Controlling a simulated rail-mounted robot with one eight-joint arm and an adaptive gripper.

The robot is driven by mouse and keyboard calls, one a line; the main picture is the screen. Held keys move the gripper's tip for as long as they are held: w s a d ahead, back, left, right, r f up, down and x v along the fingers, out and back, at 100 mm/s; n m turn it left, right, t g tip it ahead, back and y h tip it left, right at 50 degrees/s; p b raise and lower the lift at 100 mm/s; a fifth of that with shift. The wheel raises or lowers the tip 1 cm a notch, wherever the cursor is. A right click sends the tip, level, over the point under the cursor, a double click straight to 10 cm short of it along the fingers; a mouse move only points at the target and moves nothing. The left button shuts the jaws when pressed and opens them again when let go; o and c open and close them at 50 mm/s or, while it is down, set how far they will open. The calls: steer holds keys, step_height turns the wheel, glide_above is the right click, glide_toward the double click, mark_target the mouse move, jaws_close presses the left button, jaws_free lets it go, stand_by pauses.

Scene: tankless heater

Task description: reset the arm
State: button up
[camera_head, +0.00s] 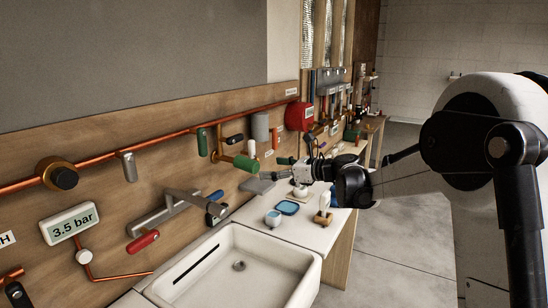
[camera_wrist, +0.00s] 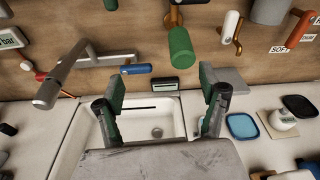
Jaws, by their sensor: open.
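My gripper (camera_head: 279,168) is stretched out over the counter near the pipe board in the head view, to the right of a green-handled valve (camera_head: 246,163). In the wrist view my gripper (camera_wrist: 163,98) shows two green-and-black fingers spread wide, with nothing between them. Behind the fingers lie the white sink (camera_wrist: 150,125) and a small dark display (camera_wrist: 172,87). The green valve handle (camera_wrist: 181,54) hangs from its brass stem above the gap between the fingers, apart from them as far as I can tell.
A grey faucet (camera_head: 178,212) with red and blue levers juts over the sink (camera_head: 232,268). A blue dish (camera_head: 287,207) and small containers stand on the counter. Copper pipes and a pressure display (camera_head: 70,224) line the board. The floor (camera_head: 390,255) at right looks clear.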

steer(key=s+d+n+h, duration=0.2)
steer(key=s+d+n, duration=0.15)
steer(key=s, duration=0.45)
steer(key=s+d+n+g+h, duration=0.1)
steer(key=s+d+n+h, duration=0.2)
steer(key=s, duration=0.5)
steer(key=s+d+n+h, duration=0.1)
steer(key=s+n+h, duration=0.1)
steer(key=s+n, duration=0.45)
steer(key=s+d+f+n+h, duration=0.2)
steer(key=s+d+n, duration=0.1)
steer(key=s, duration=0.5)
steer(key=s+d+f+n+h, duration=0.2)
steer(key=s+d+f+n, duration=0.1)
steer(key=s+d, duration=0.2)
steer(key=s+d+f+n+h, duration=0.2)
steer(key=s+d+f+n, duration=0.1)
steer(key=s, duration=0.7)
steer(key=shift+s+d+f+n, duration=0.15)
steer(key=shift+s+d+n, duration=0.15)
steer(key=shift+d+n, duration=0.35)
steer(key=shift+d, duration=0.15)
